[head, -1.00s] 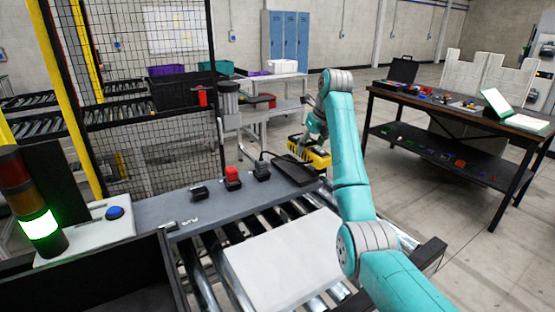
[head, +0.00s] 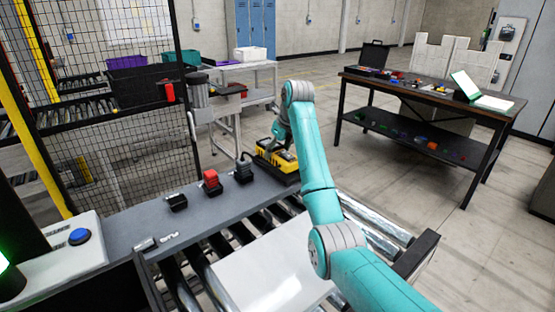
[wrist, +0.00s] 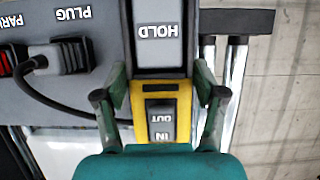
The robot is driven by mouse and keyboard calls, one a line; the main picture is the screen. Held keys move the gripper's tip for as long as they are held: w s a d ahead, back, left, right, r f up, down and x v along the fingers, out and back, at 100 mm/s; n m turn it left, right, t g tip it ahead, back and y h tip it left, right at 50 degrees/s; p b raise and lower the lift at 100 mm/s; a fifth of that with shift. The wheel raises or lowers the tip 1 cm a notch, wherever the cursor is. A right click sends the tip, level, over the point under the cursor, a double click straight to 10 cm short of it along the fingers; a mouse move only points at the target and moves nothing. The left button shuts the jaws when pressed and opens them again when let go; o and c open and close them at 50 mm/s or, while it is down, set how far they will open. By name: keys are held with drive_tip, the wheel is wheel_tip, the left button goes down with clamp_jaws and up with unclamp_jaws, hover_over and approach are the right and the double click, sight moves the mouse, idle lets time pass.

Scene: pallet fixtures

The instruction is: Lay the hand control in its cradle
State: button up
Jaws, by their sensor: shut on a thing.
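The yellow hand control (head: 272,154) is between the fingers of my gripper (head: 284,142), at the far right end of the grey shelf. In the wrist view my gripper (wrist: 160,98) is shut on the hand control (wrist: 140,100), with one finger on each side and its IN and OUT buttons facing the camera. The black cradle (head: 281,175) shows just below the control in the head view, mostly covered by it. I cannot tell whether the control touches it. A grey panel reading HOLD (wrist: 160,42) lies in line with the control.
A black fixture (head: 176,202), a red one (head: 211,180) and a dark plug (head: 244,168) with a cable stand left of the control on the shelf (head: 135,222). The cable runs close to my left finger in the wrist view. Rollers (head: 265,228) lie in front.

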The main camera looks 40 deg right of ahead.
drive_tip(key=shift+f, duration=1.6)
drive_tip(key=o, duration=1.4)
drive_tip(key=shift+f, duration=0.1)
drive_tip(key=shift+o, duration=0.2)
